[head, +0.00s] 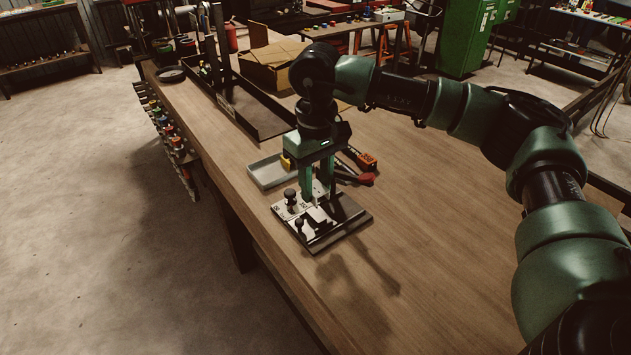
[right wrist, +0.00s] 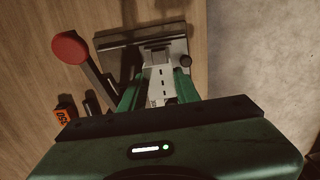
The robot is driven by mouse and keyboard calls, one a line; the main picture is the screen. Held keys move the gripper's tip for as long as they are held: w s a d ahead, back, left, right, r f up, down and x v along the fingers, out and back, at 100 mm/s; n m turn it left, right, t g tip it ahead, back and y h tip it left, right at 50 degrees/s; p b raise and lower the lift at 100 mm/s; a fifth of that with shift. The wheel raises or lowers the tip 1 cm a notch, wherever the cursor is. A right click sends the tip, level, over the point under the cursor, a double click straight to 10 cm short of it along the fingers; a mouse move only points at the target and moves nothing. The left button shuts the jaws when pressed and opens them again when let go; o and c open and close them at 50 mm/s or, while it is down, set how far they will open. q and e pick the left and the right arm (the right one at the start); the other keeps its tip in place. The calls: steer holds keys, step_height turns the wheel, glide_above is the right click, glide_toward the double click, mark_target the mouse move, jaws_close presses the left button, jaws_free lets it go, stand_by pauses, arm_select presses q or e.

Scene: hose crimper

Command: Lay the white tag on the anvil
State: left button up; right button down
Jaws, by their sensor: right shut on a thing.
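My right gripper (head: 318,192) points down over a small crimping fixture (head: 349,214) on the bench. In the right wrist view its two green fingers (right wrist: 158,92) stand on either side of a pale tag with dark slots (right wrist: 162,80). The gripper is shut on this white tag, which also shows between the fingertips in the head view (head: 319,187). A small grey block (right wrist: 156,56), perhaps the anvil, lies just beyond the tag. I cannot tell whether the tag touches the fixture. My left gripper is not in view.
Black knobs (head: 290,194) stand on the fixture's left side. A grey tray (head: 266,174) lies behind it, and a red-ended tool handle (right wrist: 69,47) lies beside it. A cardboard box (head: 273,66) stands farther back. The bench (head: 420,250) is clear to the front right.

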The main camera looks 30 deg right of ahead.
mark_target(317, 214)
steer(key=shift+f, duration=0.65)
step_height(317, 214, down, 3)
steer(key=shift+f+b, duration=0.2)
steer(key=shift+b, duration=1)
steer(key=shift+f+b, duration=0.5)
steer(key=shift+f, duration=0.15)
steer(key=shift+f+b, duration=0.5)
steer(key=shift+b, duration=0.5)
stand_by(0.3)
steer(key=c, duration=0.9)
jaws_free()
steer(key=shift+c, duration=0.2)
